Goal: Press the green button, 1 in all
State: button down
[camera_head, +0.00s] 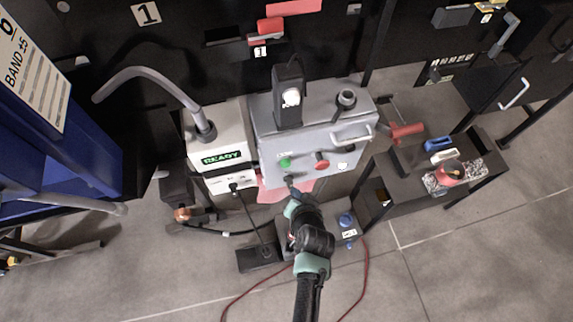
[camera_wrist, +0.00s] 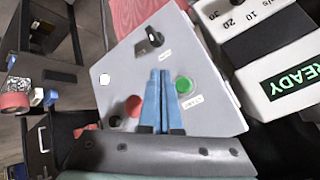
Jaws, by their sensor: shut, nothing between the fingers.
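The green button (camera_head: 285,163) is on the face of a grey control box (camera_head: 268,138). In the wrist view the green button (camera_wrist: 184,85) shows just right of my shut fingertips (camera_wrist: 160,74). A red button (camera_head: 321,160) is on the same face; it also shows in the wrist view (camera_wrist: 133,106), left of the fingers and partly covered by them. My gripper (camera_head: 288,182) is shut and empty, in front of the box just below the green button in the head view. I cannot tell the gap between fingertips and panel.
A black knob (camera_wrist: 154,37) and a white round button (camera_wrist: 104,79) share the panel. A white unit with a READY display (camera_head: 222,158) stands left of the box. A dark bench (camera_head: 413,177) stands right.

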jog(key=shift+w+a+b, duration=0.25)
jog(key=shift+w, duration=0.55)
jog(key=shift+w+a+b, duration=0.2)
jog(key=shift+w+a, duration=0.1)
jog(key=shift+w, duration=0.55)
jog(key=shift+w+a+b, duration=0.25)
jog(key=shift+w, duration=0.55)
jog(key=shift+w, duration=0.1)
jog(key=shift+w+a, duration=0.1)
jog(key=shift+w, duration=0.2)
jog(key=shift+w+a+b, duration=0.15)
jog(key=shift+w+b, duration=0.25)
jog(key=shift+w, duration=0.05)
dwell(0.9)
jog(key=shift+s+d+p, duration=0.25)
jog(key=shift+s+p, duration=0.2)
jog(key=shift+s, duration=0.4)
jog(key=s, duration=0.1)
jog(key=s+d+p, duration=0.1)
jog(key=s, duration=0.2)
jog(key=shift+s+d+p, duration=0.3)
jog(key=shift+s+p, duration=0.1)
